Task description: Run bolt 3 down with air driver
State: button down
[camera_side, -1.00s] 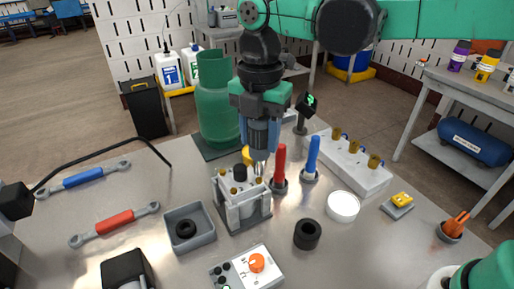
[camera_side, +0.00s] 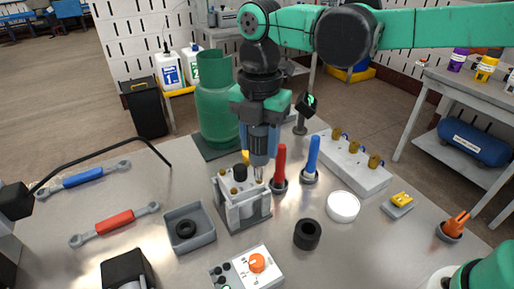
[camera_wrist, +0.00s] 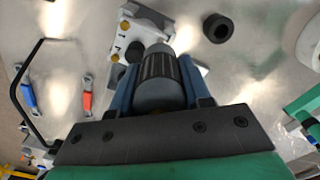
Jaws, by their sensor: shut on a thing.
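My gripper (camera_side: 260,142) is shut on the air driver, a dark grey ribbed cylinder (camera_wrist: 160,85) held upright between blue fingers. The driver's thin metal tip (camera_side: 258,173) points down at the back right of a light grey block fixture (camera_side: 243,211). Brass-coloured bolt heads (camera_side: 233,191) stand on the fixture's top, around a black round knob (camera_side: 240,173). Two bolt heads (camera_wrist: 120,26) also show at the left in the wrist view. The driver's body hides the bolt under its tip in the wrist view, so I cannot tell whether they touch.
A red-handled tool (camera_side: 281,166) and a blue-handled tool (camera_side: 313,154) stand close to the driver's right. A black cylinder (camera_side: 307,234) and a control box (camera_side: 250,270) stand in front.

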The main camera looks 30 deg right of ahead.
jog(key=shift+f, duration=0.6)
dwell(2.3)
jog(key=shift+r, duration=3.1)
